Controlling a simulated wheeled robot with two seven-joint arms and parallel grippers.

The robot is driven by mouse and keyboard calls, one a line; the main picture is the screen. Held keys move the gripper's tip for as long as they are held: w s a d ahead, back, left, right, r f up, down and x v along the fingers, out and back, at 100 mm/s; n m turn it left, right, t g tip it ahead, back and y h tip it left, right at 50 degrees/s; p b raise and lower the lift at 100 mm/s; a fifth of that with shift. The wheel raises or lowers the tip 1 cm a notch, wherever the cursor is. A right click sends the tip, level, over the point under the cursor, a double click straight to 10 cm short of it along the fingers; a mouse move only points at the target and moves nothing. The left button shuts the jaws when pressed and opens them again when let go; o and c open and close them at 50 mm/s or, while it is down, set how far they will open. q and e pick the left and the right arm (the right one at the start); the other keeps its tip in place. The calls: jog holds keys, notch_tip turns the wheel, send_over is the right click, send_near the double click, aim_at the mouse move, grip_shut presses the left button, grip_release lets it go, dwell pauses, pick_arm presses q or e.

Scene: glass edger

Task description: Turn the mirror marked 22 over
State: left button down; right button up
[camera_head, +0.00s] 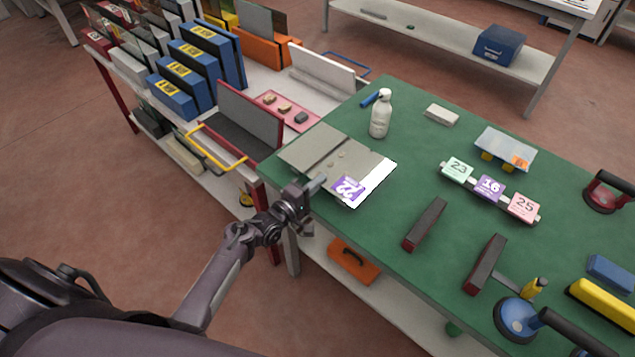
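The mirror marked 22 (368,167) lies flat near the left end of the green table, a grey pane with a bright right edge. Its purple tag (348,188) reads 22, turned upside down in the picture, at the near corner. A few small pale bits show on or beside the pane. My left gripper (319,184) is at the pane's near left edge, beside the tag. Its fingertips look close to the edge; I cannot tell whether they touch it or how far apart they are. My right gripper is not in view.
A grey sheet (308,146) lies against the mirror's far left side. A white bottle (380,116) stands behind it. Tags 23, 16 and 25 (489,188) lie to the right, with dark blocks (425,224) nearer. A suction lifter (517,320) is at lower right. The green tabletop (400,205) between is clear.

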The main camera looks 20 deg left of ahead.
pick_arm(q)
jog(key=c, duration=1.6)
grip_release()
jog(key=shift+o, duration=0.2)
jog(key=shift+s+f, duration=0.1)
jog(key=shift+f, duration=0.15)
jog(key=v, duration=0.7)
jog(key=shift+s+a+r+b, duration=0.15)
jog(key=shift+s+r+b, duration=0.05)
jog(key=shift+s+b, duration=0.1)
